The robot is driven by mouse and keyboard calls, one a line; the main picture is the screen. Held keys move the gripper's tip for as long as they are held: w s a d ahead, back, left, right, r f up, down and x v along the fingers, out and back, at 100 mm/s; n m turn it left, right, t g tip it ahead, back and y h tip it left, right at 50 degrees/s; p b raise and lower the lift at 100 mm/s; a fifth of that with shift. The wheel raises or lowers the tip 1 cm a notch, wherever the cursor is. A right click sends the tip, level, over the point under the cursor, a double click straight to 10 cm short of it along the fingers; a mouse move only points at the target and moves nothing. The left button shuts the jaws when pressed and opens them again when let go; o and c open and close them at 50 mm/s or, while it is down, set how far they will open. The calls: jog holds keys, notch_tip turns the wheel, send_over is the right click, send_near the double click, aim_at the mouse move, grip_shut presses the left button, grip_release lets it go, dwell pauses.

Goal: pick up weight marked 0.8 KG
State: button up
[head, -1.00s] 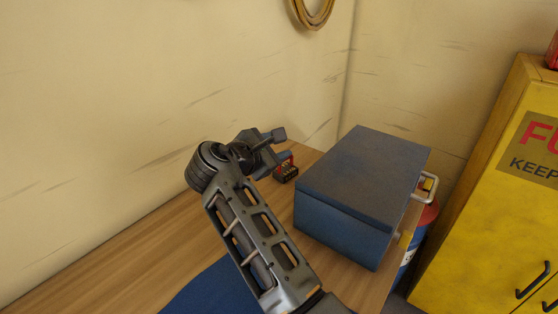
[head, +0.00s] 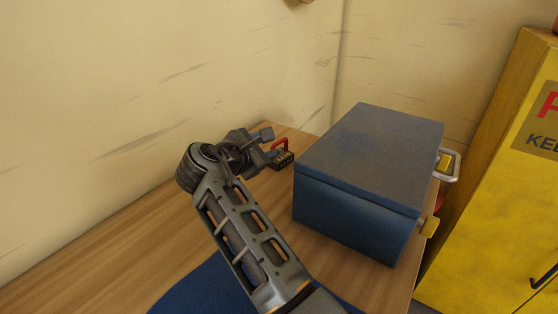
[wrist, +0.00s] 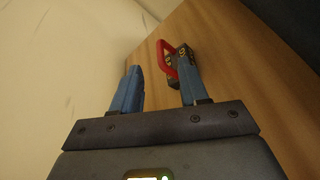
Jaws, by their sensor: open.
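A small black block with a red loop (head: 283,160), rather like a combination padlock, sits on the wooden bench near the back wall. In the wrist view the black block (wrist: 184,66) shows yellow marks too small to read, and its red loop lies toward the gap between the fingers. I see no readable 0.8 KG marking in any view. My gripper (head: 268,145) is open and empty, just left of the block. In the wrist view my gripper (wrist: 160,75) has two blue fingers apart, and the right finger partly covers the block.
A blue metal box (head: 365,170) stands on the bench (head: 110,250), close right of the block. A blue mat (head: 195,288) lies under my arm at the front. A yellow cabinet (head: 490,210) is at the right. The wall (head: 120,90) is close behind the gripper.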

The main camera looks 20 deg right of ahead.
aim_at(276, 144)
jog(key=x, duration=0.6)
jog(key=shift+w+d+f, duration=0.1)
jog(key=shift+w+f, duration=0.2)
jog(key=shift+c, duration=0.2)
grip_shut()
dwell(0.8)
jog(key=shift+r, duration=0.2)
